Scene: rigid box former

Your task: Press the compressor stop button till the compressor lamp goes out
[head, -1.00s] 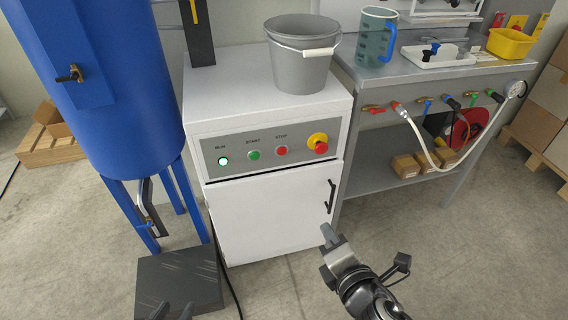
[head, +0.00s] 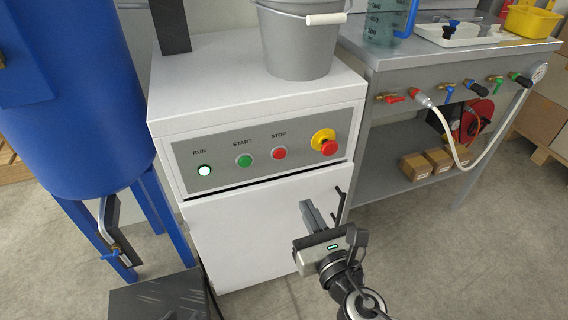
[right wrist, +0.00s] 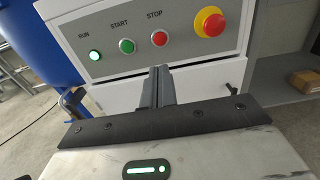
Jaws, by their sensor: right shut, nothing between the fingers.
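The compressor stop button (head: 279,153) is red, under the word STOP on the grey panel of the white cabinet; it also shows in the right wrist view (right wrist: 159,38). The compressor lamp (head: 204,170), under the word RUN, glows white-green; it is lit in the right wrist view too (right wrist: 95,55). My right gripper (head: 308,207) is shut and empty, in front of the cabinet door, below the stop button and apart from it. In the right wrist view its fingers (right wrist: 158,72) point up towards the panel, just below the stop button. My left gripper is not in view.
The green START button (head: 244,161) is left of the stop button, and the red emergency knob (head: 326,143) on yellow is right of it. A door handle (head: 340,205) sits beside my right gripper. A grey bucket (head: 300,50) stands on the cabinet.

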